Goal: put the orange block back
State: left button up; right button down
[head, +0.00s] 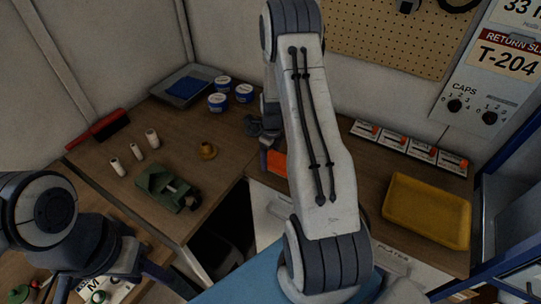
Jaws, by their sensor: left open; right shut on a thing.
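The orange block (277,164) is near the middle of the head view, at the back of the workbench, partly hidden behind my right arm. My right gripper (267,150) is shut on it; its purple finger shows beside the block, and the rest is covered by the arm. My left gripper (110,280) is open at the lower left, over the near wooden surface, apart from the block. A wall sign (508,55) at the upper right reads "RETURN SL…" and "T-204", cut off by the frame edge.
A yellow tray (428,182) lies on the right bench, with several white and orange packs (395,143) behind it. A green vise (165,187), brass part (207,150), white cylinders (152,138), jars (218,102) and red brush (98,129) stand on the left bench.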

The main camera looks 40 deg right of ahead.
jog(key=shift+f, duration=0.2)
grip_release()
jog(key=shift+r, duration=0.1)
